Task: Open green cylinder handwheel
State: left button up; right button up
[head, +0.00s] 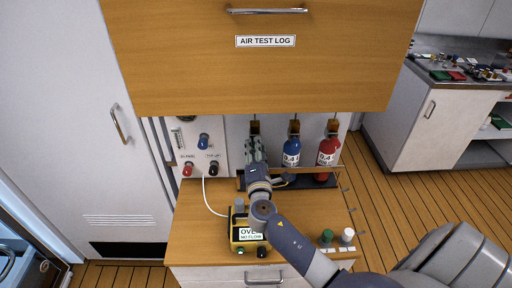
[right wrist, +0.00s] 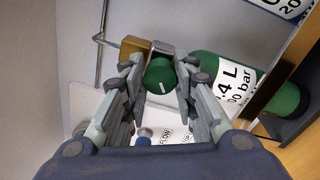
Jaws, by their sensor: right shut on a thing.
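The green handwheel (right wrist: 160,76) is a round green knob with a white mark, on a brass valve (right wrist: 133,47) at the end of the green cylinder (right wrist: 212,66). The cylinder has a white label and shows in the right wrist view. My right gripper (right wrist: 159,88) has its two fingers on either side of the handwheel, shut on it. In the head view my right gripper (head: 255,150) reaches to the left end of the cylinder rack and hides most of the green cylinder. My left gripper is not in view.
A blue cylinder (head: 291,152) and a red cylinder (head: 327,155) stand to the right in the rack. A wooden cabinet (head: 260,75) overhangs them. A panel with knobs (head: 190,140) is at left.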

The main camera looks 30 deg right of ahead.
jog(key=shift+n+p, duration=3.5)
jog(key=shift+n, duration=2.8)
jog(key=o, duration=1)
jog(key=shift+o, duration=0.2)
